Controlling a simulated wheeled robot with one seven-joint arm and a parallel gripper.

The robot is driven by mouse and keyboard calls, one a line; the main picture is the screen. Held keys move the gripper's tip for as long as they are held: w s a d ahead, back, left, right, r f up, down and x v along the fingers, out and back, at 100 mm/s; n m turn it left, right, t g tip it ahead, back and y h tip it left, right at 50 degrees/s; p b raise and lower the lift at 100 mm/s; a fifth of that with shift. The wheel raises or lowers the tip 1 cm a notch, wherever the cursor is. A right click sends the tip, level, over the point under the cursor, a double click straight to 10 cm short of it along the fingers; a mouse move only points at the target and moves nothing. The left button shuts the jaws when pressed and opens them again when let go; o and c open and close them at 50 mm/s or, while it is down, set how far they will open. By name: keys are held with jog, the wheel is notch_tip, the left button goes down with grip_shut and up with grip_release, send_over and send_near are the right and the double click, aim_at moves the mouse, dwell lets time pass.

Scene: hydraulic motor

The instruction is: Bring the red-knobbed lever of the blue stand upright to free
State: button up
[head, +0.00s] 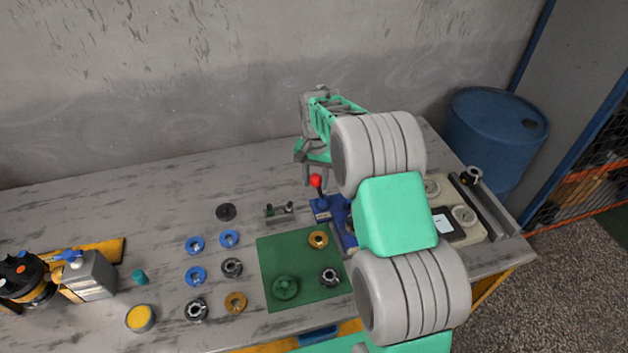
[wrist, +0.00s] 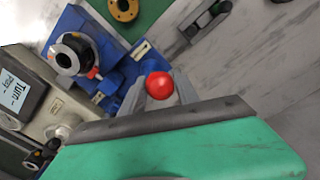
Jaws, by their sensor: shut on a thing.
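The blue stand (head: 329,209) is on the table, partly hidden by my arm in the head view. It also shows in the wrist view (wrist: 84,22), with a dark-rimmed round part on it. The lever's red knob (head: 316,181) stands above the stand's left end; it is also in the wrist view (wrist: 159,85). My gripper (head: 315,173) reaches down over the lever from behind. In the wrist view its grey fingers (wrist: 160,96) lie on both sides of the knob, shut on the lever. The shaft below the knob is mostly hidden, so its exact tilt cannot be told.
A green mat (head: 266,262) with several rings lies in front of the stand. A small grey fixture (head: 278,211) is just left of it. A cream device with a screen (head: 443,222) is at right. Free table lies behind and left.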

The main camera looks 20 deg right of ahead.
jog(key=shift+s+d, duration=0.15)
jog(key=shift+d, duration=0.5)
jog(key=shift+d+r, duration=0.1)
jog(key=shift+d, duration=0.6)
jog(key=o, duration=0.9)
jog(key=shift+d, duration=0.15)
jog(key=shift+c, duration=0.2)
jog(key=shift+r, duration=0.1)
jog(key=shift+r+p, duration=1.7)
jog(key=shift+r, duration=1.25)
